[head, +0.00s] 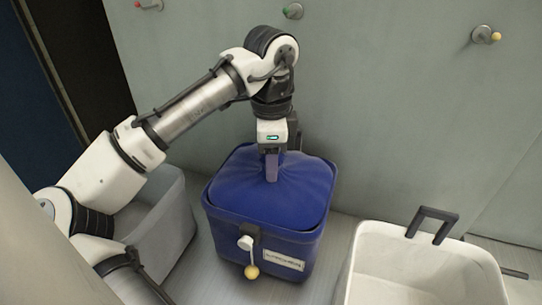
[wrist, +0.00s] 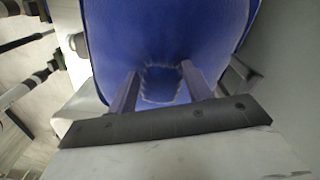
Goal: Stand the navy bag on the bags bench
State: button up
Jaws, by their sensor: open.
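The navy bag (head: 237,180) sits in a blue bin (head: 225,226), its rounded top bulging above the rim and drawn up in the middle. My gripper (head: 271,172) points straight down over the middle of the bag. In the wrist view the bag (wrist: 165,35) fills the upper middle. The two fingers of my gripper (wrist: 160,88) stand apart, one on each side of the bag's gathered tuft. I cannot tell whether they touch the cloth. The bags bench cannot be made out in either view.
A white bin (head: 368,262) with a dark handle (head: 432,224) stands at the right. A grey bin (head: 172,222) stands at the left, partly behind my arm. A yellow-ended lever (head: 251,270) hangs on the blue bin's front. A grey wall (head: 390,110) with knobs rises close behind.

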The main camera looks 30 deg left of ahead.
notch_tip(320, 180, up, 12)
jog(key=shift+r, duration=0.15)
dwell(0.3)
jog(key=shift+s, duration=0.1)
